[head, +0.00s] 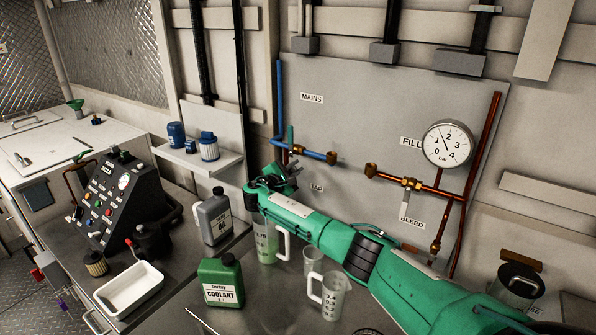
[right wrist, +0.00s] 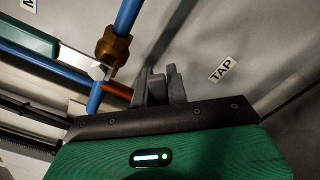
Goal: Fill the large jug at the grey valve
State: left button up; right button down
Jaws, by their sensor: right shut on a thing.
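The large jug (head: 266,246) looks like the clear, handled one standing upright on the bench, greenish in its lower part, below my right gripper. A smaller clear jug (head: 331,296) stands nearer. The blue pipe on the wall panel carries a brass fitting (right wrist: 113,47) and a pale grey valve part (right wrist: 99,72). A short reddish rod (right wrist: 118,91) runs from there to the jaws. My right gripper (head: 290,166) is at this pipework, above the jug. Its grey fingers (right wrist: 158,84) are shut on what looks like the valve's handle, mostly hidden. My left gripper is not in view.
A green coolant bottle (head: 222,284), a grey bottle (head: 213,218), a small beaker (head: 313,261) and a white tray (head: 130,289) stand around the jugs. A gauge (head: 448,144) and copper pipes are at right. My right arm crosses above the bench.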

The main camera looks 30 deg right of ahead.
jog(key=shift+w+r+n, duration=0.1)
jog(key=shift+r+n, duration=0.2)
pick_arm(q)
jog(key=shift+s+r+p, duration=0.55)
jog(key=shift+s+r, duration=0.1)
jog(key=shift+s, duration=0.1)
pick_arm(e)
jog(key=shift+w+a+r+n, duration=0.2)
jog(key=shift+w+n, duration=0.15)
jog(key=shift+n, duration=0.55)
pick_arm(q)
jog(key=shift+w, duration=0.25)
pick_arm(e)
jog(key=c, duration=1.4)
grip_release()
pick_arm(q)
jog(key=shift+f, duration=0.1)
pick_arm(e)
jog(key=shift+f, duration=0.1)
